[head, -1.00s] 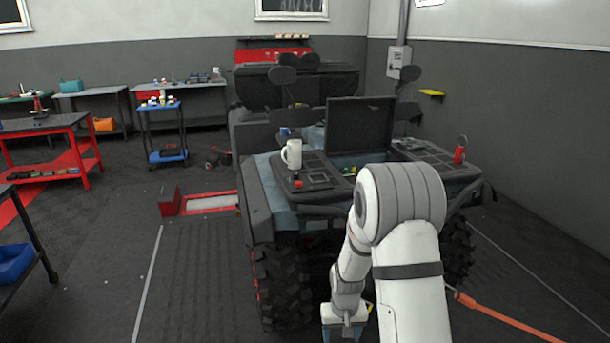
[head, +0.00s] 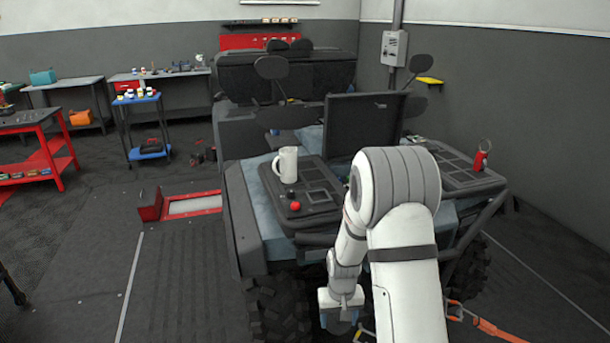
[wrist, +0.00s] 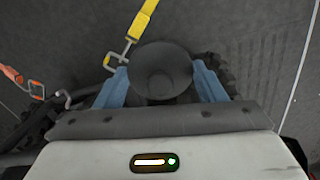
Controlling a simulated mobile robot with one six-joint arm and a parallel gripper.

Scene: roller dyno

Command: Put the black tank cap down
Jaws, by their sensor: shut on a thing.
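The black tank cap (wrist: 162,72) is a dark, round, cup-like piece in the wrist view, held between the two blue fingers of my gripper (wrist: 160,88). My gripper is shut on it. In the head view my gripper (head: 341,320) hangs low behind the vehicle's rear, near the bottom edge, and the cap is hard to make out there. The vehicle (head: 250,205) stands ahead with its box lid (head: 362,128) raised. My arm hides part of its rear.
A white mug (head: 287,165), a red ball-like knob (head: 295,206) and a small dark piece sit on the left rear rack (head: 318,205). A red canister (head: 481,156) stands at right. Orange and yellow straps lie low near my gripper.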

